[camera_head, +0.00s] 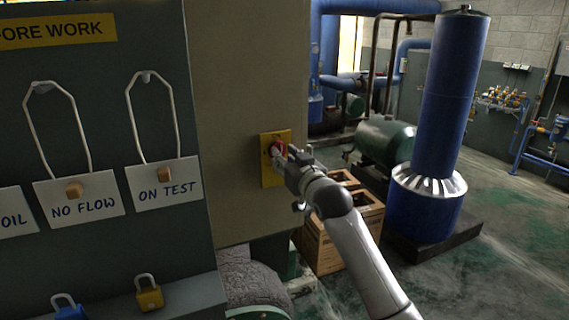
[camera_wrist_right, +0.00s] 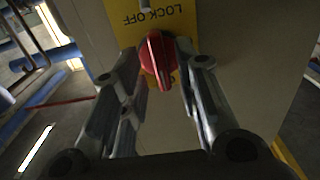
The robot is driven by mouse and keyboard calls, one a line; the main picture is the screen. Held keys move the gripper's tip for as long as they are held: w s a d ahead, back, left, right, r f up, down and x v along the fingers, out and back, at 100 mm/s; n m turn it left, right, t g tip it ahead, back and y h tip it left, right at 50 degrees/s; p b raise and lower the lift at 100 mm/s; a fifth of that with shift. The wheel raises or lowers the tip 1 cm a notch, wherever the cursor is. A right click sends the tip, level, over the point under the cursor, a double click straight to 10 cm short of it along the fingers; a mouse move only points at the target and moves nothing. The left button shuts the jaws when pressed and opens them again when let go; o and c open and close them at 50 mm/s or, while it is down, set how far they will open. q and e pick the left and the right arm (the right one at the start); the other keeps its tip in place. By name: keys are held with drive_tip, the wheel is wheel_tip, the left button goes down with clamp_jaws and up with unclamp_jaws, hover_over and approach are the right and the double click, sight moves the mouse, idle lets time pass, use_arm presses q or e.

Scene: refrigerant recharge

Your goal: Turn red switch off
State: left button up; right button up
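The red switch (camera_wrist_right: 157,60) is a rotary knob on a yellow plate (camera_head: 268,178) fixed to the beige cabinet side. In the right wrist view the plate (camera_wrist_right: 172,18) reads "LOCK OFF". My right gripper (camera_head: 281,154) is at the switch, and its fingers hide most of the knob in the head view, where a bit of red shows. In the right wrist view my right gripper (camera_wrist_right: 163,62) has its two fingers apart, one on each side of the knob. I cannot tell whether they touch it. My left gripper is not in view.
A dark board with hanging tags, "NO FLOW" (camera_head: 78,198) and "ON TEST" (camera_head: 164,186), stands at the left. A yellow padlock (camera_head: 149,293) and a blue padlock (camera_head: 68,309) are below. Wooden crates (camera_head: 340,238) and a blue cylinder (camera_head: 447,110) stand behind my right arm.

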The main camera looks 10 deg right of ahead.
drive_tip(key=shift+w+a, duration=0.1)
drive_tip(key=shift+w, duration=0.25)
drive_tip(key=shift+c, duration=0.3)
clamp_jaws()
drive_tip(key=shift+n+p, duration=1.25)
drive_tip(key=shift+n, duration=1.05)
